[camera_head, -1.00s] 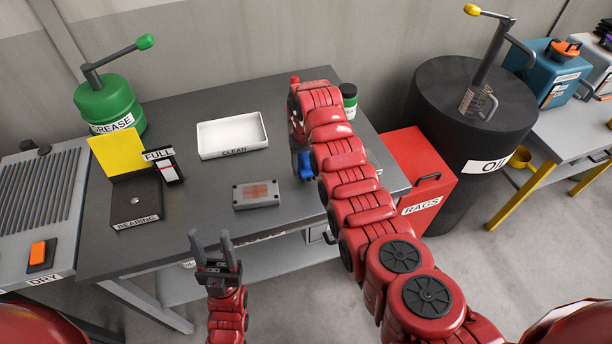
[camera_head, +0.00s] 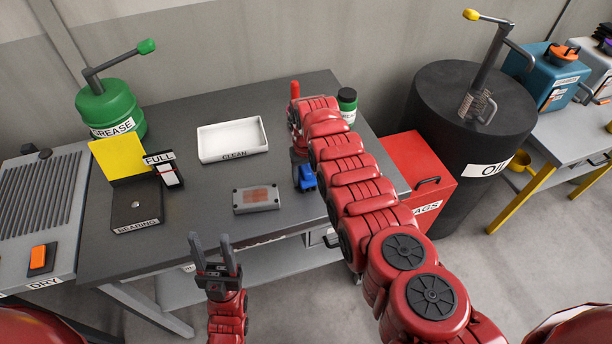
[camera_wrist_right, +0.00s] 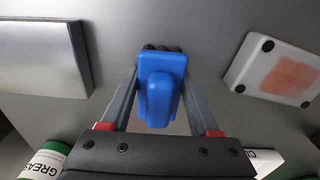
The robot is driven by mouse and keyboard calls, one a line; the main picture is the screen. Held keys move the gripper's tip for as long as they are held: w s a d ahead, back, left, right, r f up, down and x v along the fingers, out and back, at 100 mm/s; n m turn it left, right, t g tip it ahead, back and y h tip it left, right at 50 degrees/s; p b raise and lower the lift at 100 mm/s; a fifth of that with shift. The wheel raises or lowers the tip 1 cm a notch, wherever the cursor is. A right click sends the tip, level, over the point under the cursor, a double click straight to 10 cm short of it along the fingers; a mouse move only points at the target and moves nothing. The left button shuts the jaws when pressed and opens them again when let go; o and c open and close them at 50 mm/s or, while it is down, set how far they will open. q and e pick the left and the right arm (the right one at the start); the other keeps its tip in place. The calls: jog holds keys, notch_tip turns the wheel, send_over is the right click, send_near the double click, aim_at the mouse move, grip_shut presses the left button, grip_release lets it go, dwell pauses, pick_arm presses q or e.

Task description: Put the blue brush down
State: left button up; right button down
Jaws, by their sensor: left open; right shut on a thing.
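The blue brush (camera_head: 306,178) shows in the head view just below my right wrist, over the right part of the dark table. In the right wrist view the blue brush (camera_wrist_right: 160,85) sits between the two fingers of my right gripper (camera_wrist_right: 160,100), which is shut on it. Dark bristle tips show at its far end, close to the grey table top; I cannot tell whether they touch it. My right arm hides part of this area in the head view. My left gripper (camera_head: 216,262) is open and empty, in front of the table's front edge.
A grey block with a reddish patch (camera_head: 257,198) lies left of the brush. A white CLEAN tray (camera_head: 232,140) is behind it. The red RAGS box (camera_head: 415,165) is to the right. Bare table surrounds the block.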

jog(key=shift+f, duration=0.25)
jog(key=shift+c, duration=1.6)
grip_release()
jog(key=shift+s, duration=0.15)
jog(key=shift+o, duration=1)
jog(key=shift+d, duration=0.1)
